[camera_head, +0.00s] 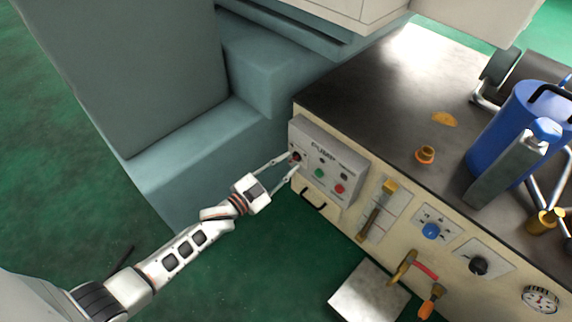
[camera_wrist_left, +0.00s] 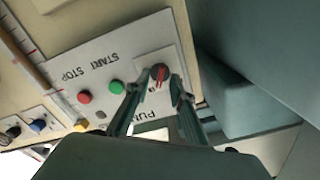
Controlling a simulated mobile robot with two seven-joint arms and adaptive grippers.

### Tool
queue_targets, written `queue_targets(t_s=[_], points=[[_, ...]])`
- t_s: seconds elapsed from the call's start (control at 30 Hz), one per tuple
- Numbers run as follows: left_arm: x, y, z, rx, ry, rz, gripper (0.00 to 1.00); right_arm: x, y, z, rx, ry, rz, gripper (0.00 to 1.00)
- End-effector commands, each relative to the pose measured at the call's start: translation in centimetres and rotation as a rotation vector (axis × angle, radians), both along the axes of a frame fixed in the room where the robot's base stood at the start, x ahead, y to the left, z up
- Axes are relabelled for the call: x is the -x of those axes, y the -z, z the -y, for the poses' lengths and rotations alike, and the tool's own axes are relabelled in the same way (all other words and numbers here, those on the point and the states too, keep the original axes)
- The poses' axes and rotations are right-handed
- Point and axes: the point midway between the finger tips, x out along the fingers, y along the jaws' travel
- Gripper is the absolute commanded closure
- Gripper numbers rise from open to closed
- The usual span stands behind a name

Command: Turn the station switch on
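The station switch is a rotary knob with a red pointer (camera_wrist_left: 159,74) on a pale square plate at the end of the grey PUMP panel. In the head view the knob (camera_head: 297,157) sits at the panel's left end, partly hidden by a fingertip. My left gripper (camera_head: 289,167) reaches in from the left and is open in front of the knob. In the left wrist view its two fingers (camera_wrist_left: 156,90) stand apart, one on each side of the knob. I cannot tell whether they touch it. My right gripper is in neither view.
The green START button (camera_wrist_left: 117,87) and red STOP button (camera_wrist_left: 84,97) sit beside the switch. Below the panel is a black handle (camera_head: 313,199). A brass lever (camera_head: 376,209) and a blue knob (camera_head: 431,230) lie further right. Teal machine bodies (camera_head: 199,135) stand at the left.

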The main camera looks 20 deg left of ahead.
Motion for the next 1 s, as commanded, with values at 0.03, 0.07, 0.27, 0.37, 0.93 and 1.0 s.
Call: queue_targets(t_s=[0.03,0.07,0.27,0.37,0.93,1.0], points=[[0.0,0.0,0.0,0.001,0.001,0.0,0.77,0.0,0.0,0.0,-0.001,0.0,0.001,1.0],[0.0,0.0,0.0,0.001,0.001,0.0,0.77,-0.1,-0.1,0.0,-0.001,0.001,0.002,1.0],[1.6,0.1,-0.6,0.0,0.0,-0.001,0.77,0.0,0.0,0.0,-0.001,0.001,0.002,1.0],[3.4,0.2,-1.2,-0.001,0.001,-0.003,0.77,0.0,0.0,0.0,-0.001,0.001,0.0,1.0],[11.2,0.0,-4.1,0.0,-0.001,0.0,0.77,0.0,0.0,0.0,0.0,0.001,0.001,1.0],[11.3,-0.1,-4.1,0.0,-0.001,0.0,0.77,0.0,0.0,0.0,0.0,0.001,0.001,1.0]])
